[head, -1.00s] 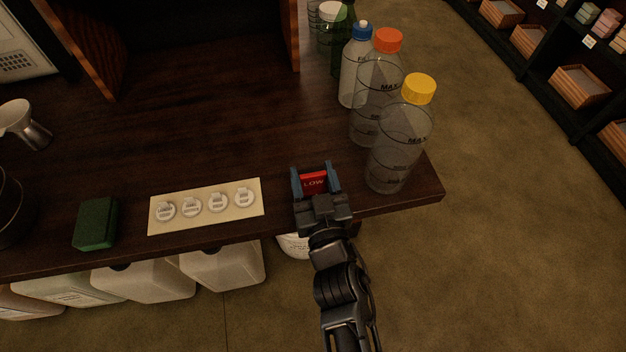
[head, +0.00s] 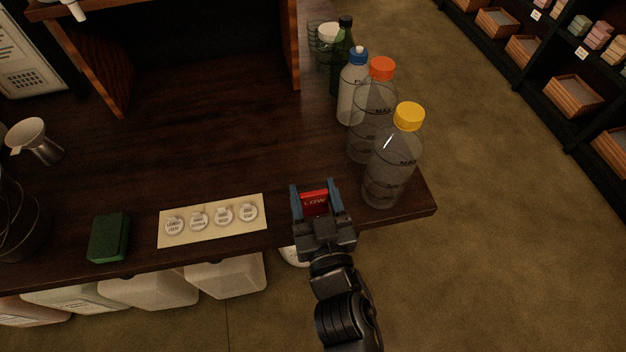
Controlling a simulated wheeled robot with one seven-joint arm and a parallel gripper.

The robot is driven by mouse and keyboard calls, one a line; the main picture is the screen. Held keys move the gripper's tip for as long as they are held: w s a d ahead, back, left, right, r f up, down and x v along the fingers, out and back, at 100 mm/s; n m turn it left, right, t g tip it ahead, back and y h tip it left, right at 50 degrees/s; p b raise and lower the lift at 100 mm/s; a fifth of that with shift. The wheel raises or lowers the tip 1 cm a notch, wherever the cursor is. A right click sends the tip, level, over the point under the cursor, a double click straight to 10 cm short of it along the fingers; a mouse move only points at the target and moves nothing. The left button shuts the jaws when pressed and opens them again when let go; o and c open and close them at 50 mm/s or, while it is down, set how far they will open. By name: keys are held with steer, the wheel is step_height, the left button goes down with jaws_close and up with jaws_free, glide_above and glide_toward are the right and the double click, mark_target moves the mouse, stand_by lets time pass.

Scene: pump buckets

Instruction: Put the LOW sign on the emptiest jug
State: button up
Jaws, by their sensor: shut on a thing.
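My gripper (head: 315,199) is shut on the red LOW sign (head: 315,203), held between its blue fingers over the counter's front edge, left of the yellow-capped bottle. Below the counter, several whitish jugs stand in a row: one at the far left (head: 35,311), one with a label (head: 75,299), one in the middle (head: 150,290) and one at the right (head: 228,277). A small part of a further white container (head: 293,256) shows beside my arm, which hides the rest. The counter hides the jugs' tops, and I cannot tell their fill levels.
Clear bottles with yellow (head: 408,117), orange (head: 382,69) and blue (head: 358,54) caps stand at the counter's right end. A green sponge (head: 109,238) and a card with round white tags (head: 212,221) lie near the front edge. The counter's middle (head: 200,140) is clear.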

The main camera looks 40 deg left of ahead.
steer(key=s+d+r, duration=0.5)
steer(key=s, duration=0.1)
steer(key=w+d+f+m+t+h, duration=0.2)
steer(key=w+d+f+h, duration=0.15)
steer(key=w+d, duration=0.35)
steer(key=w+d+f+m+t+h, duration=0.2)
steer(key=w+d+f+m, duration=0.15)
steer(key=d, duration=0.45)
steer(key=w+d+f+m+h, duration=0.1)
steer(key=d+f+h, duration=0.1)
steer(key=d, duration=0.4)
steer(key=w+d+f+m+t+h, duration=0.1)
steer(key=d+f+m+h, duration=0.1)
steer(key=d, duration=0.5)
steer(key=w+d+f+m+t+h, duration=0.1)
steer(key=d+f+h, duration=0.3)
steer(key=d, duration=0.3)
steer(key=shift+w+d, duration=0.2)
steer(key=shift+w, duration=0.2)
steer(key=shift+m, duration=0.25)
